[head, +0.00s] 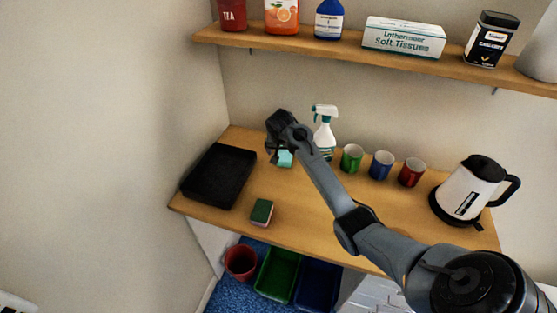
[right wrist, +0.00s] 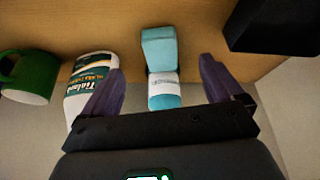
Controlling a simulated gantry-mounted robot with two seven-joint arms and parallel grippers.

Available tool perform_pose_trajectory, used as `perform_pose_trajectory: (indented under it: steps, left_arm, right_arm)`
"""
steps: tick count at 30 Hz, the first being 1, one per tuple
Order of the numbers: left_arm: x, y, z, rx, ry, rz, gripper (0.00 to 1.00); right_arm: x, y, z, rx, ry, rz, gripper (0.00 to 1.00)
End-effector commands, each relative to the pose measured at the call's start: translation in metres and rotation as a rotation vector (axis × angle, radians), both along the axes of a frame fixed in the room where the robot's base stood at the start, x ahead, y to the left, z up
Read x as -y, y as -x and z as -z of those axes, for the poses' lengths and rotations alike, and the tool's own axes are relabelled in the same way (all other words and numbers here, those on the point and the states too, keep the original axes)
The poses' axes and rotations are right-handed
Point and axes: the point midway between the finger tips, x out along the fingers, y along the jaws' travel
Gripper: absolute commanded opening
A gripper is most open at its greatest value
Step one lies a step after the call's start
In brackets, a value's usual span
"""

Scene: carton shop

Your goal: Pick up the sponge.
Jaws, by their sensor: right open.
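The sponge (head: 261,212) lies on the wooden counter near its front edge, with a dark green top and a paler pinkish side. It is not seen in the right wrist view. My right gripper (head: 274,154) is at the back of the counter, behind the sponge and apart from it. In the right wrist view its two fingers (right wrist: 160,92) are spread, with a teal object (right wrist: 160,52) with a white band in line between them; I cannot tell whether they touch it. My left gripper is not in view.
A black tray (head: 218,175) is left of the sponge. A spray bottle (head: 324,132), green mug (head: 351,158), blue mug (head: 381,165), red mug (head: 412,172) and kettle (head: 468,190) stand along the back and right. A loaded shelf (head: 350,58) is above. Bins (head: 277,275) stand below.

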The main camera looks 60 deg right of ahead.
Motion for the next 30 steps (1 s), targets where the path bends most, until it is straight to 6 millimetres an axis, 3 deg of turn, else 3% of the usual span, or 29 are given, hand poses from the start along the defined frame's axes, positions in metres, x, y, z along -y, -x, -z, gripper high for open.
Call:
perform_pose_trajectory:
  steps: [5,15,23,30]
  left_arm:
    - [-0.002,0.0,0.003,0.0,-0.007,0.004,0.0]
    - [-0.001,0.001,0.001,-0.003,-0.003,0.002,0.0]
    - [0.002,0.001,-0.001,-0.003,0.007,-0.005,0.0]
    - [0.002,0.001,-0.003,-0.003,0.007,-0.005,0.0]
  right_arm:
    - [0.017,-0.005,0.001,0.018,-0.027,0.056,0.94]
    - [0.032,-0.013,0.039,0.019,-0.028,0.059,0.94]
    - [0.037,-0.015,0.048,0.019,-0.028,0.058,0.94]
    - [0.049,-0.019,0.068,0.018,-0.028,0.059,0.94]
